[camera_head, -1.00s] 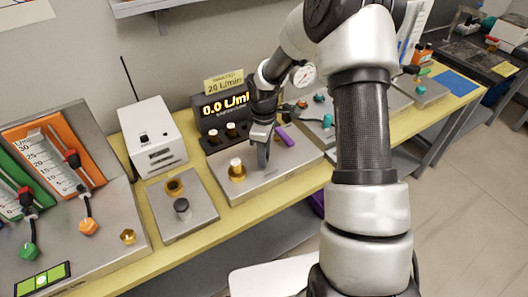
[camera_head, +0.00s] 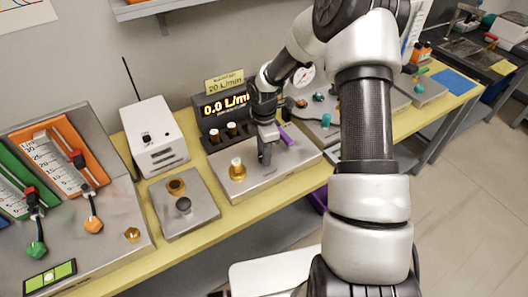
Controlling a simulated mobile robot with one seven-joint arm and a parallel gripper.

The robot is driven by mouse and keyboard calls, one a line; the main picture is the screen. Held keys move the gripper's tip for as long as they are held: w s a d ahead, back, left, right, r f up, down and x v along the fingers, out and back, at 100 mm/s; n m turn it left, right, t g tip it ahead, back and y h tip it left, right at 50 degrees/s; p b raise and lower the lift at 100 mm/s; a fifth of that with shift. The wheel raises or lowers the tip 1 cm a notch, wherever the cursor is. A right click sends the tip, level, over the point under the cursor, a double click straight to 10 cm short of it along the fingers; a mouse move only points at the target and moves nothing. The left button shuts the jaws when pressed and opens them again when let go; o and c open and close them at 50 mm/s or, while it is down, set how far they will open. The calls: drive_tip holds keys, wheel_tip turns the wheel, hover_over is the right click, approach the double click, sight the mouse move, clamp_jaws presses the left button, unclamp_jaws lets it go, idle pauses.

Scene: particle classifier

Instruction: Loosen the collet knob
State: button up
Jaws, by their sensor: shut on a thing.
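My gripper (camera_head: 265,158) points down at the metal plate (camera_head: 236,193) of the station in the middle of the bench. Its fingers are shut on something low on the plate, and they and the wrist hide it. I cannot make out a collet knob for sure.
A display (camera_head: 222,106) reading 0.0 L/min stands behind the gripper, with several dark posts in front. A white box (camera_head: 154,136) with an antenna and a small plate with a dark knob (camera_head: 183,205) are to the left. A dial gauge (camera_head: 304,76) is close right of my wrist.

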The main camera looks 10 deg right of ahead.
idle(0.4)
drive_tip(key=o, duration=1)
drive_tip(key=shift+o, duration=0.2)
wheel_tip(320, 180, up, 18)
drive_tip(key=shift+f+p, duration=0.25)
drive_tip(key=shift+p, duration=0.2)
